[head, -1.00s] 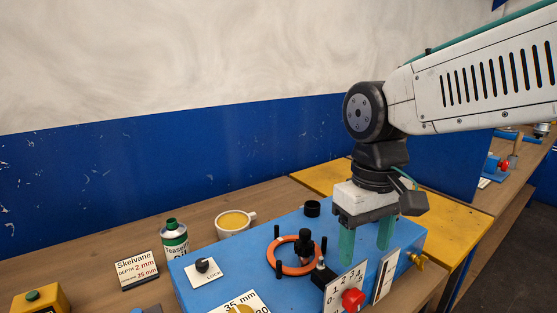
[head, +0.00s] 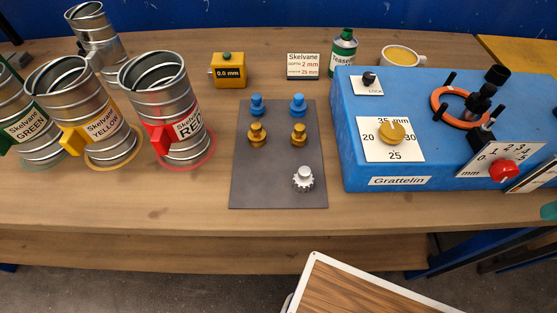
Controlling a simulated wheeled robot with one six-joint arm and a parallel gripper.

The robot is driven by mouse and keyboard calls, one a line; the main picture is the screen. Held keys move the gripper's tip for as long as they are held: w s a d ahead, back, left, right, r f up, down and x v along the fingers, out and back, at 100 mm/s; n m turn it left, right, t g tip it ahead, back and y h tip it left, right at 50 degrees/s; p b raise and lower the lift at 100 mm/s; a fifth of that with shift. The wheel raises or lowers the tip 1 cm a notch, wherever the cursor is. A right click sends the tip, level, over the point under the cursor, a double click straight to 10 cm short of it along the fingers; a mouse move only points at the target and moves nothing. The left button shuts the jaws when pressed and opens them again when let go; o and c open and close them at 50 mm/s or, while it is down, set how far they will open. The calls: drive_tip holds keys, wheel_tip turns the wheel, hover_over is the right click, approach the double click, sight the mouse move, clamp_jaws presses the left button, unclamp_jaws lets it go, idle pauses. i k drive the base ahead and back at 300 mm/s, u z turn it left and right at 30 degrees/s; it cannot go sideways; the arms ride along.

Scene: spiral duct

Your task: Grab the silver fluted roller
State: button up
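The silver fluted roller (head: 303,179) stands upright at the front right of a dark grey mat (head: 265,190). It has a toothed rim and a pale round top, and nothing touches it. Two blue rollers (head: 257,105) and two brass rollers (head: 299,134) stand behind it on the same mat. Of my gripper (head: 549,211), only a teal fingertip shows at the right edge, in front of the blue machine and well to the right of the roller. The rest of it is out of the picture, so its opening is hidden.
A blue machine (head: 355,95) with dials and a red knob (head: 504,170) stands right of the mat. Metal duct canisters labelled green, yellow (head: 90,110) and red (head: 165,95) stand left. A yellow box (head: 229,72), a can (head: 342,55) and a cup (head: 402,57) are behind.

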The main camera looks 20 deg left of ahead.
sight(302, 182)
drive_tip(key=z, duration=1.05)
drive_tip(key=k, duration=1.4)
drive_tip(key=u, duration=1.25)
